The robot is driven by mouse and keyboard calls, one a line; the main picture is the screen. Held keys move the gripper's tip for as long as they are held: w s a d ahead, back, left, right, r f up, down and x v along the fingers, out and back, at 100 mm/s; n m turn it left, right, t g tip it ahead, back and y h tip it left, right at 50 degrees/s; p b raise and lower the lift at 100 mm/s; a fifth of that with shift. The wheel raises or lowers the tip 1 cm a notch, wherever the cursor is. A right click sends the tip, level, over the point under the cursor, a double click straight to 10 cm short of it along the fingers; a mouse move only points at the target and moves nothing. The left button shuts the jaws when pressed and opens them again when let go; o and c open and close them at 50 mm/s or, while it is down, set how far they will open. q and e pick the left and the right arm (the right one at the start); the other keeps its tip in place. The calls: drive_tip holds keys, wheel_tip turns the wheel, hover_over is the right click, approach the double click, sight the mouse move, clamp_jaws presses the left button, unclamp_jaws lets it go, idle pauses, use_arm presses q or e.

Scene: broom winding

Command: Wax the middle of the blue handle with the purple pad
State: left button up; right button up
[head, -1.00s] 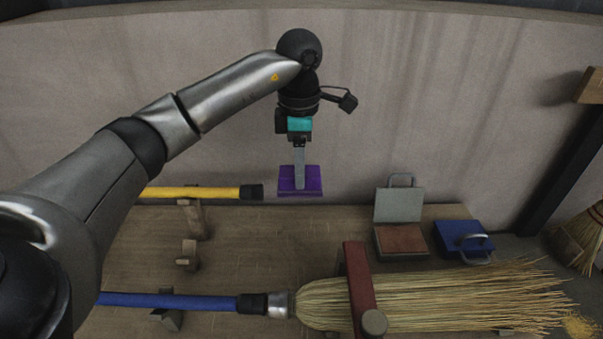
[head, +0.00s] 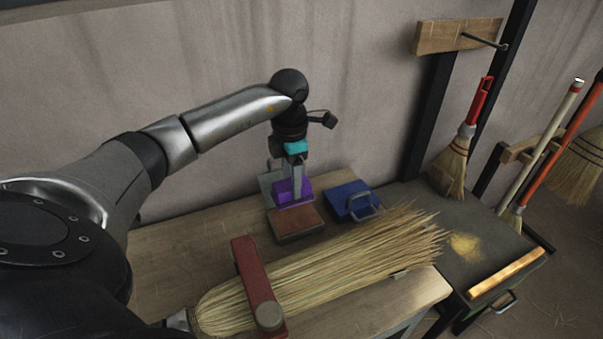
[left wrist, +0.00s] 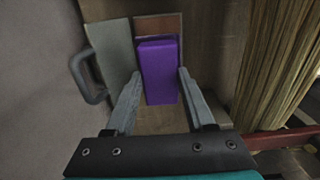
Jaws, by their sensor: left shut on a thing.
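My left gripper (head: 296,178) is shut on the purple pad (head: 292,192). In the left wrist view the purple pad (left wrist: 158,70) sits between the two fingers. The pad is over or just behind an open tin (head: 297,224) with a reddish-brown filling; I cannot tell whether they touch. The tin's grey lid (head: 268,184) stands open behind, its handle showing in the left wrist view. The blue handle is not visible now; only the broom's bristles (head: 345,265) and metal collar (head: 180,319) show. My right gripper is not in view.
A red clamp bar (head: 258,285) lies across the broom. A blue box with a metal handle (head: 350,198) stands right of the tin. Other brooms (head: 455,160) are at the right. The wooden bench (head: 195,240) is bare left of the tin.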

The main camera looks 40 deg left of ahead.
use_arm(q)
drive_tip(key=shift+w+d+f, duration=0.2)
drive_tip(key=shift+w, duration=0.1)
wheel_tip(320, 180, down, 6)
drive_tip(key=b, duration=0.5)
drive_tip(key=shift+r, duration=0.2)
drive_tip(key=shift+f, duration=0.15)
drive_tip(key=shift+f+b, duration=0.35)
drive_tip(key=shift+f, duration=0.15)
idle(0.6)
drive_tip(key=shift+f, duration=0.1)
idle(0.8)
